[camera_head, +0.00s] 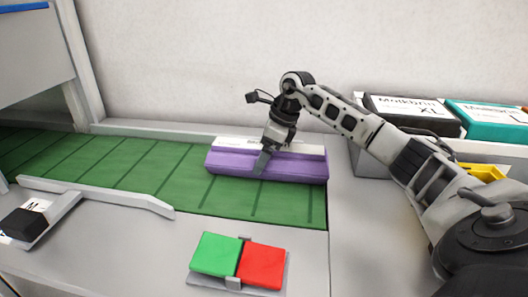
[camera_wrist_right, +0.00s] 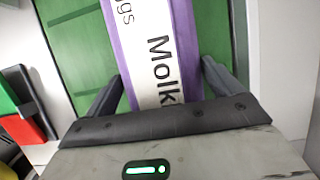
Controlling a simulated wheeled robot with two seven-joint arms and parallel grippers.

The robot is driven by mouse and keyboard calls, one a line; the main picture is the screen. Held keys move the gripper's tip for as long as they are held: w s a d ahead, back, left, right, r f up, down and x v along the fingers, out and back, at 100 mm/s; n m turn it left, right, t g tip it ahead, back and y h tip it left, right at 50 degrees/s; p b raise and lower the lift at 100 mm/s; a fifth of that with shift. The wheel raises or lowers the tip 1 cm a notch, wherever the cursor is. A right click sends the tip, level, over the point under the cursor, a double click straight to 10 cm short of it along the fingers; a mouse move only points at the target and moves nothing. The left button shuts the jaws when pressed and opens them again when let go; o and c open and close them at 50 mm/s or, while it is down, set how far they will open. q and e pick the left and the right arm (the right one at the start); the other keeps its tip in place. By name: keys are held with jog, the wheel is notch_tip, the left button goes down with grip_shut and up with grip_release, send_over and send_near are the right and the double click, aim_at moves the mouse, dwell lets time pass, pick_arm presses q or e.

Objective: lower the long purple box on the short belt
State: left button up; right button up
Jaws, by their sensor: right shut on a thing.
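The long purple box (camera_head: 295,167) lies lengthwise at the right end of the short green belt (camera_head: 160,180) in the head view, with a white label on top. My right gripper (camera_head: 262,163) reaches down from above and is shut on the box across its width. In the right wrist view the purple box (camera_wrist_right: 189,48) sits between the two fingers (camera_wrist_right: 158,88), its white lettered label facing the camera. Green belt shows on both sides of it. Whether its underside touches the belt cannot be told. My left gripper is out of view.
Green and red buttons (camera_head: 239,260) stand in front of the belt. A grey guide rail (camera_head: 100,195) edges the belt at the left. A black and a teal box (camera_head: 490,121) stand in a grey bin at the right. The belt's left part is clear.

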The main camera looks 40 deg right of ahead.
jog(key=shift+r, duration=0.1)
jog(key=o, duration=1.3)
jog(key=v, duration=1.6)
jog(key=shift+p, duration=0.35)
jog(key=shift+s, duration=0.15)
